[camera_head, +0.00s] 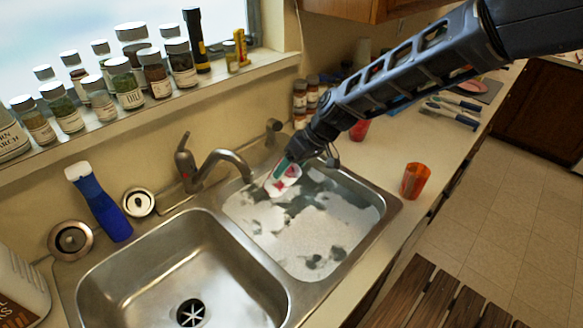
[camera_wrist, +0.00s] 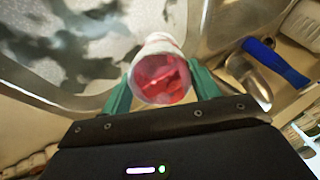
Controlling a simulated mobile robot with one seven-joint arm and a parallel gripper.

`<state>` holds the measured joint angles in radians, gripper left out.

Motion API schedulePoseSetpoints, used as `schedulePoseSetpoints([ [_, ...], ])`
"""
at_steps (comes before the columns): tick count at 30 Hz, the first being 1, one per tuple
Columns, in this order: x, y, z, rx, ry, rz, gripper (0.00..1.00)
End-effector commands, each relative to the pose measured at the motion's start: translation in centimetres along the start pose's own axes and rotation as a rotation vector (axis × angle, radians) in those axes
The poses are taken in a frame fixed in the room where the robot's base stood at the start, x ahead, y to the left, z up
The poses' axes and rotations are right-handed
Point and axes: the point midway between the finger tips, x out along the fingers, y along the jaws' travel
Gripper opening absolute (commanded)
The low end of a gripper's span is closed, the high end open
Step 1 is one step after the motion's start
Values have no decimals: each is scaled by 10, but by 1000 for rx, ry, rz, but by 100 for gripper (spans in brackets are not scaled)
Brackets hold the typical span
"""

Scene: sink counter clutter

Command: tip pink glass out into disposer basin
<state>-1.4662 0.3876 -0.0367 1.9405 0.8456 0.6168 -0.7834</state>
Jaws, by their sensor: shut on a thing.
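My gripper (camera_head: 284,168) hangs over the back left part of the right-hand basin (camera_head: 372,222). Its green fingers are shut on the pink glass (camera_head: 283,183), which looks whitish with red-pink patches. In the wrist view the glass (camera_wrist: 160,78) sits between the two fingers, with a pale side and a round pink-red end facing the camera. I cannot tell what is inside it. The disposer basin (camera_head: 165,262), on the left, is bare steel with a dark finned drain (camera_head: 190,312). The right-hand basin holds cloudy water with white suds.
The faucet (camera_head: 205,165) stands behind the divider, close to the left of my gripper. An orange tumbler (camera_head: 415,180) and a red cup (camera_head: 359,129) stand on the right counter. Jars line the sill.

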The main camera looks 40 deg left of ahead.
Motion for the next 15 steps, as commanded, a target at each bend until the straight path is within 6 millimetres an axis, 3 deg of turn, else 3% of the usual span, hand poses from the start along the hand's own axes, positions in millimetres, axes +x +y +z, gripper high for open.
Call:
schedulePoseSetpoints([
  [15, 4, -2, -3, -4, -194, 197, 14],
])
